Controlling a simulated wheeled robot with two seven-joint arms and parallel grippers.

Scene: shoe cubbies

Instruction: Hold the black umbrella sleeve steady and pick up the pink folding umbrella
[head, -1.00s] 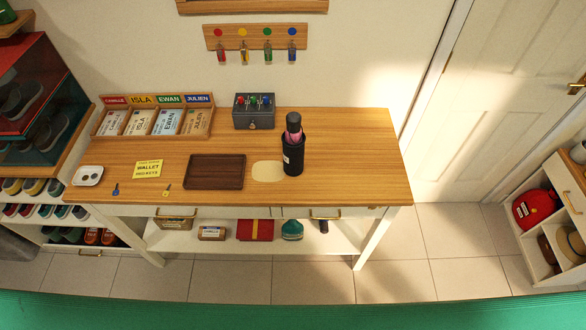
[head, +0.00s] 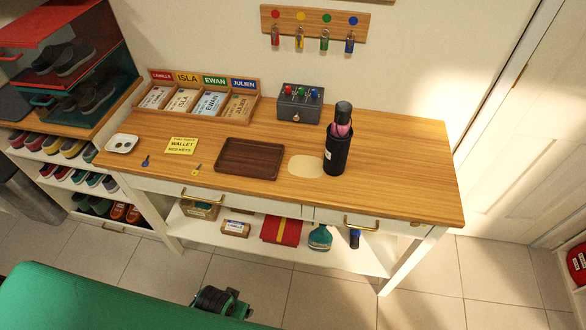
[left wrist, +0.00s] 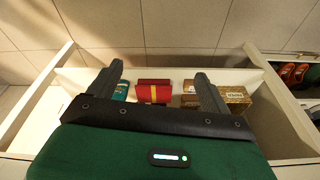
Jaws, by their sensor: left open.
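The black umbrella sleeve (head: 337,156) stands upright on the right half of the wooden table. The pink folding umbrella (head: 341,129) is inside it, with only a pink band and its dark top showing above the sleeve's rim. My left gripper shows at the bottom of the head view, low over the floor and well short of the table. In the left wrist view my left gripper (left wrist: 160,84) has its two fingers spread with nothing held between them. My right gripper is not seen in any view.
A dark wooden tray (head: 249,158), a yellow note (head: 181,146) and two small keys lie left of the sleeve. A grey box with coloured switches (head: 300,103) and a card rack (head: 203,98) stand behind. The table (head: 405,170) is clear to the sleeve's right.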

